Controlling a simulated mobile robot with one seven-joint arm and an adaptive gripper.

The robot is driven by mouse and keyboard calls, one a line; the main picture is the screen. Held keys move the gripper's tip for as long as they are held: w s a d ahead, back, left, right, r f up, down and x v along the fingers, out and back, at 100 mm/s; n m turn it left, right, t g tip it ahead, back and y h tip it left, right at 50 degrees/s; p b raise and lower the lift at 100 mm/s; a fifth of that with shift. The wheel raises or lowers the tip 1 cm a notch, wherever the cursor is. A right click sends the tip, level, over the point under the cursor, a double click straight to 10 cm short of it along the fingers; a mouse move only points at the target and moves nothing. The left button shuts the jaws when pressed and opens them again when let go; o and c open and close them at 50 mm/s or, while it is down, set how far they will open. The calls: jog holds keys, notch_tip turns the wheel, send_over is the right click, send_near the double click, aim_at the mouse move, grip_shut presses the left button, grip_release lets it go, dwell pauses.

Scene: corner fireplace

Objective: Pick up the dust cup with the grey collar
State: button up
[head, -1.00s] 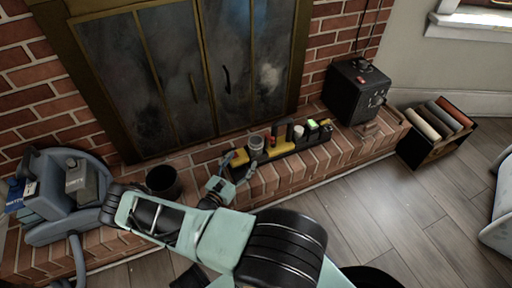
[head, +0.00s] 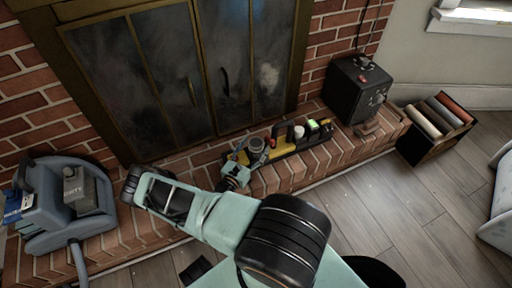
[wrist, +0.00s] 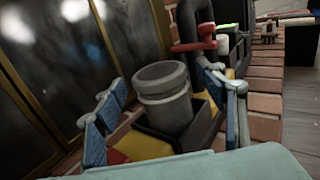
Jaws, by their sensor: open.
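The dust cup (wrist: 163,90), a grey cylinder with a lighter grey collar band, stands in a long black caddy on the brick hearth. It also shows in the head view (head: 257,146), partly hidden by my gripper. My gripper (wrist: 167,108) is open, with one blue-padded finger to the left of the cup and one to the right. The fingers appear to flank the cup; I see no clear contact. In the head view my gripper (head: 241,160) is at the caddy's left end. The cup's lower part is hidden by the caddy wall.
The black caddy (wrist: 190,138) also holds yellow, red, white and green-topped items close to the cup. Glass fireplace doors (head: 150,85) stand behind. A black box (head: 352,90) is at right on the hearth, a blue-grey machine (head: 70,205) at left.

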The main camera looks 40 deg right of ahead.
jog(key=c, duration=1.3)
notch_tip(320, 180, up, 18)
jog(key=p, duration=0.6)
jog(key=shift+p, duration=0.4)
